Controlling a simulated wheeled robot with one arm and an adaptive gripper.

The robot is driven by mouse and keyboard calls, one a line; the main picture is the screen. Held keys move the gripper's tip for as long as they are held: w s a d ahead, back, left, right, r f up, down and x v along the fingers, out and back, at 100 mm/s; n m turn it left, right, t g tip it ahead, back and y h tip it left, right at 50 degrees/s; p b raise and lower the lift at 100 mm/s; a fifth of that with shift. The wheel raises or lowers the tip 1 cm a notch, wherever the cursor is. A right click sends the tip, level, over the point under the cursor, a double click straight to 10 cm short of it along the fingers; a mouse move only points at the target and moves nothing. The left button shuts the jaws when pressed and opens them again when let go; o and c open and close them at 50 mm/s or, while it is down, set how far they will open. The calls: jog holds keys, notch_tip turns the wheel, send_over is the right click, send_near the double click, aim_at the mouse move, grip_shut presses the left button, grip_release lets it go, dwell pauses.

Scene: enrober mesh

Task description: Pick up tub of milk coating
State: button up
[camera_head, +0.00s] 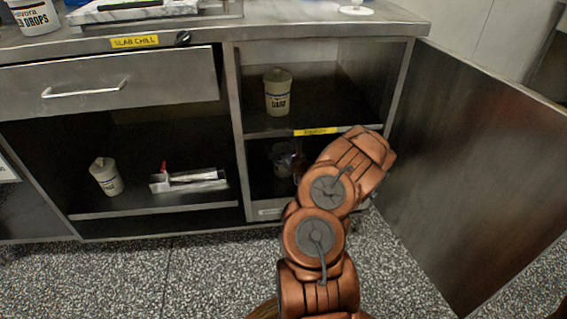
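A pale lidded tub (277,92) with a dark printed label, seemingly "DARK", stands upright on the upper shelf of the right cabinet bay. A dim, pale tub-like shape (280,160) shows in the shadowed compartment below; its label is unreadable. I cannot tell which one is milk coating. My copper-coloured arm reaches up to the lower right compartment. My gripper (297,158) is mostly hidden in shadow behind the arm, close to the dim shape; its fingers cannot be made out.
The shelf edge (350,131) with a yellow label lies above the lower compartment. The cabinet door (470,170) stands wide open at right. A metal tool (190,179) lies in the left bay below a shut drawer (110,84). A white tub (36,15) stands on the counter.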

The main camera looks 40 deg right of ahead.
jog(key=c, duration=1.6)
jog(key=shift+c, duration=0.2)
